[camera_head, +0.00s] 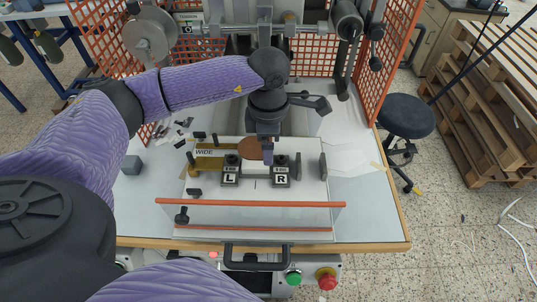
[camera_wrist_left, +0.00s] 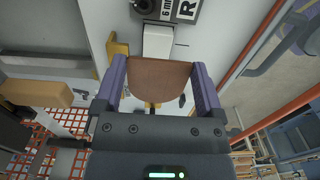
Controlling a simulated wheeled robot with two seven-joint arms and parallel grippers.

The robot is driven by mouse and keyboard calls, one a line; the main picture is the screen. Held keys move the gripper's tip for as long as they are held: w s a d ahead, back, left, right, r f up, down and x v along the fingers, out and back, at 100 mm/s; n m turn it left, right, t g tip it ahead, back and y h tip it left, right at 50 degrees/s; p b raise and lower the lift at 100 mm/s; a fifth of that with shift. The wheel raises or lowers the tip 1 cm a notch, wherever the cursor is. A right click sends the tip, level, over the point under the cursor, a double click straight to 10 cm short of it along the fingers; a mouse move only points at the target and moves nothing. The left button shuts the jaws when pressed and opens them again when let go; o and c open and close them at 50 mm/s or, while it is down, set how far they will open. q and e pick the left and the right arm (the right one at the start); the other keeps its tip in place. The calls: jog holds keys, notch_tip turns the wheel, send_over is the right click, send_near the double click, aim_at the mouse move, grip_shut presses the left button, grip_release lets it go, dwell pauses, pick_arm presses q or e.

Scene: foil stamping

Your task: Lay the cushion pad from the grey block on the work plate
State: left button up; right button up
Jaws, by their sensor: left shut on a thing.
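The cushion pad is a brown, rounded sheet (camera_wrist_left: 160,80) held edge-to-edge between the two purple fingers of my left gripper (camera_wrist_left: 159,65). In the head view the pad (camera_head: 249,148) shows just left of my left gripper (camera_head: 267,154), which points down over the fixture between the L and R blocks. The pale work plate (camera_head: 256,191) lies under and in front of it. I cannot tell the height between pad and plate. The grey block (camera_head: 132,165) stands bare at the left of the table. My right gripper is out of view.
The black L block (camera_head: 230,177) and R block (camera_head: 281,178) flank the gripper. A brass plate marked WIDE (camera_head: 207,153) lies left. A clear guard with an orange edge (camera_head: 250,204) stands in front, and the press (camera_head: 250,25) rises behind.

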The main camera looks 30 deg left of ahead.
pick_arm(q)
notch_tip(320, 180, down, 5)
jog(key=shift+r, duration=0.15)
jog(key=shift+f+b, duration=0.2)
jog(key=shift+b, duration=0.1)
jog(key=o, duration=1)
jog(key=shift+r, duration=0.2)
notch_tip(320, 180, up, 11)
jog(key=shift+r, duration=0.55)
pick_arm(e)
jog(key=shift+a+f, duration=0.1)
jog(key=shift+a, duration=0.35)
